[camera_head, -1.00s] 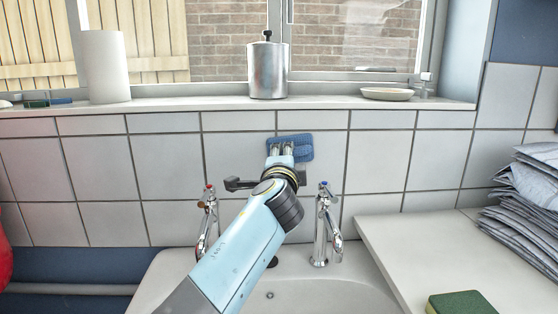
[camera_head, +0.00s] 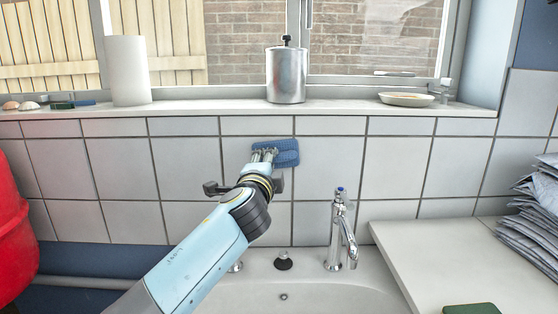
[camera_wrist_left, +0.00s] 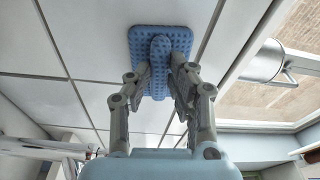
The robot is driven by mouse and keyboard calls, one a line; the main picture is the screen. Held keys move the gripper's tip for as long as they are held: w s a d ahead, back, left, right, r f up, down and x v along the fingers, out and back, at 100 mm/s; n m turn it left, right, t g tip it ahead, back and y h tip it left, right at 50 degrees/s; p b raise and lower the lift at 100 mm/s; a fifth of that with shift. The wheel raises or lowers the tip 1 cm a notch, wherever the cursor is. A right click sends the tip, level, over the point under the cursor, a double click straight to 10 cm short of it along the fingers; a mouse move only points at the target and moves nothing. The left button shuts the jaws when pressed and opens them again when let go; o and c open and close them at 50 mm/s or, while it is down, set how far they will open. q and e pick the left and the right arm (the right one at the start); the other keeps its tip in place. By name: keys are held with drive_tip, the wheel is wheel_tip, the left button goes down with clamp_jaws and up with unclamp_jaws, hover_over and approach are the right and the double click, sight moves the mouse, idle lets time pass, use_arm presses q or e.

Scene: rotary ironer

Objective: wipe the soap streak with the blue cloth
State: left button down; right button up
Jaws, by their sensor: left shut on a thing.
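The blue cloth (camera_head: 286,150) lies against the white wall tiles, below the window sill and above the sink, across a vertical grout line. It is dimpled, and a raised fold in its middle shows in the left wrist view (camera_wrist_left: 137,42). My left gripper (camera_head: 264,155) is shut on that fold; its fingers stand on either side of it in the left wrist view (camera_wrist_left: 160,78). I cannot make out the soap streak in either view; the cloth and gripper cover part of the tiles. My right gripper is not in view.
A chrome tap (camera_head: 341,235) stands on the sink (camera_head: 330,292); my arm hides most of another. The sill (camera_head: 225,110) holds a metal canister (camera_head: 286,75), white roll (camera_head: 127,72) and dish (camera_head: 406,99). Folded cloths (camera_head: 535,215) are stacked at right. Tiles beside the cloth are clear.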

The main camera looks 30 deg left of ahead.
use_arm(q)
drive_tip(key=s+a, duration=0.2)
drive_tip(key=a, duration=0.1)
drive_tip(key=shift+a, duration=0.2)
drive_tip(key=shift+s+d, duration=0.1)
drive_tip(key=shift+s, duration=0.05)
drive_tip(key=v, duration=0.5)
drive_tip(key=shift+s+d+p, duration=0.15)
drive_tip(key=shift+d+p, duration=0.25)
drive_tip(key=shift+d, duration=0.1)
drive_tip(key=v, duration=0.3)
drive_tip(key=shift+d+r, duration=0.1)
drive_tip(key=shift+d, duration=0.1)
idle(0.6)
